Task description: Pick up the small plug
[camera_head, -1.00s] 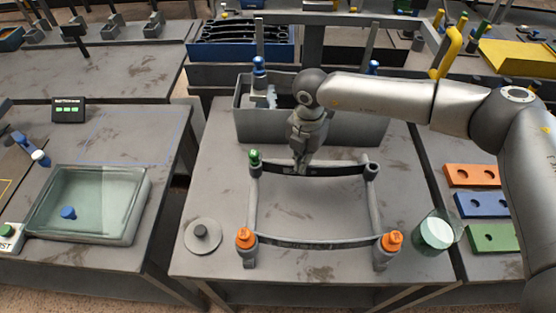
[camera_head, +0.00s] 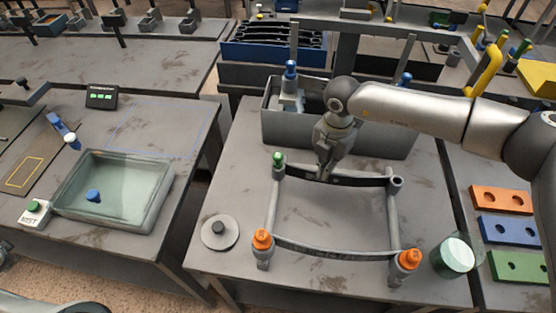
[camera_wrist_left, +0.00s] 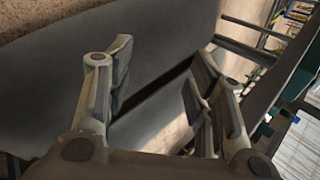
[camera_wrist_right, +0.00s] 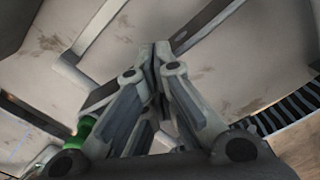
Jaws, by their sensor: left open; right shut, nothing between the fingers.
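A small blue plug-like piece (camera_head: 92,196) lies in the clear glass tray (camera_head: 160,207) on the left table. A green cap (camera_head: 277,158) sits on the far left post of the grey rack frame (camera_head: 391,220), and orange caps (camera_head: 262,238) sit on its near posts. I cannot tell which piece is the small plug. My right gripper (camera_head: 324,174) is shut and empty, pointing down at the frame's far bar; whether it touches is unclear. Its closed fingers show in the right wrist view (camera_wrist_right: 155,50). My left gripper (camera_wrist_left: 160,80) is open and empty, outside the head view.
A grey bin (camera_head: 385,142) stands behind the frame. A round grey disc with a knob (camera_head: 219,233) lies left of it, a green-white jar (camera_head: 455,257) right. Colored blocks (camera_head: 508,230) lie at far right. A gap separates the tables.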

